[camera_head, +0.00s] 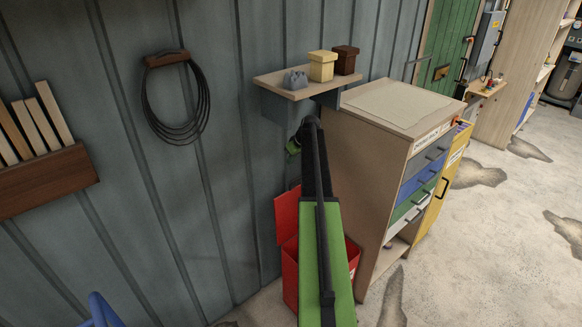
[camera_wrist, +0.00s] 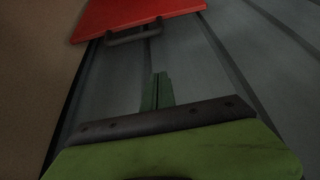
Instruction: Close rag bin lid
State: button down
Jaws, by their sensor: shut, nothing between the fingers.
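The red rag bin (camera_head: 290,275) stands on the floor against the wall, left of the drawer cabinet. Its red lid (camera_head: 286,216) is raised, leaning up toward the wall, and my green arm covers much of the bin. In the wrist view the red lid (camera_wrist: 135,14) shows at the top edge, with a dark bar handle (camera_wrist: 135,37) on its near edge. My gripper (camera_wrist: 157,76) is shut and empty, its green fingertips below the handle in the picture and apart from it. In the head view the arm's end is up near the wall, above the bin.
A wall shelf (camera_head: 307,85) with a grey item, a yellow box (camera_head: 321,66) and a brown box (camera_head: 346,60) is close to the arm's end. The wooden cabinet (camera_head: 358,190) stands right of the bin. A coiled cable (camera_head: 147,100) hangs left.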

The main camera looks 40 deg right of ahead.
jog(key=s+f+b+x, duration=0.1)
jog(key=b+x, duration=0.8)
jog(key=x, duration=0.1)
jog(key=s, duration=0.2)
jog(key=s+r, duration=0.1)
jog(key=shift+s+d+p, duration=0.15)
jog(key=shift+s+p, duration=0.25)
